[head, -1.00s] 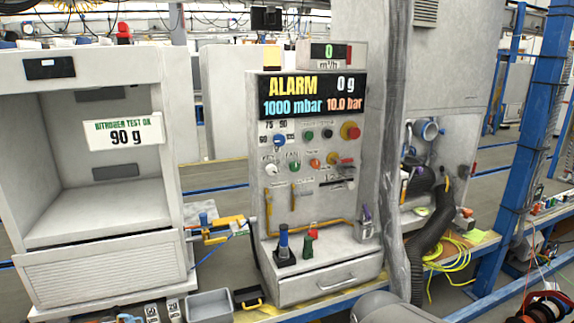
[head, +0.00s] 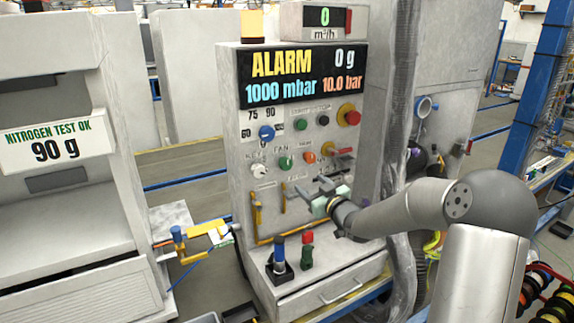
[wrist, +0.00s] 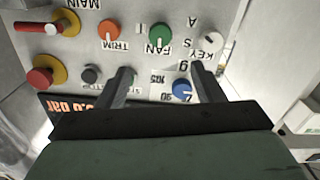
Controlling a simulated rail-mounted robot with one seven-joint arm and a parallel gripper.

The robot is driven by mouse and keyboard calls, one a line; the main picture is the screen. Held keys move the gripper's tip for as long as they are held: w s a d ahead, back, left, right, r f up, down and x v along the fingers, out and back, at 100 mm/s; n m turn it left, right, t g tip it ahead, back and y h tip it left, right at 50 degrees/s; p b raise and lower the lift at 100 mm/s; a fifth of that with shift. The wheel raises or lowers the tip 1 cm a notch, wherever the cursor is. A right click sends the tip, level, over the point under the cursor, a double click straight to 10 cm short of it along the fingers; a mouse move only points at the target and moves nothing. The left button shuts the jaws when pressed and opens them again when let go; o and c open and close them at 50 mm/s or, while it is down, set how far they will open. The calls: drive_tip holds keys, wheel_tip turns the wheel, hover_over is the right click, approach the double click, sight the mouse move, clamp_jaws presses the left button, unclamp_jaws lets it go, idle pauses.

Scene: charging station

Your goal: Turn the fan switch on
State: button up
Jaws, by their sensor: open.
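The fan switch is a green knob (head: 285,162) labelled FAN on the control panel (head: 235,150). In the wrist view the panel appears upside down, and the green fan knob (wrist: 160,36) is above my fingertips, roughly centred between them sideways. My gripper (head: 318,192) is in front of the panel, to the right of and below the fan knob in the head view. In the wrist view my gripper (wrist: 161,70) has its two dark fingers apart with nothing held between them. The fingers appear apart from the fan knob.
A blue knob (head: 266,132), a white key knob (head: 259,170) and an orange trim knob (head: 309,158) surround the fan knob. A red knob on yellow (head: 352,117) is upper right.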

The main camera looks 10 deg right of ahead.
sight(288, 165)
drive_tip(key=p+x, duration=0.3)
drive_tip(key=x, duration=1.2)
drive_tip(key=shift+w+a+p, duration=0.15)
drive_tip(key=shift+a+p, duration=0.05)
drive_tip(key=shift+p, duration=0.15)
drive_tip(key=shift+c, duration=0.3)
drive_tip(key=c, duration=0.9)
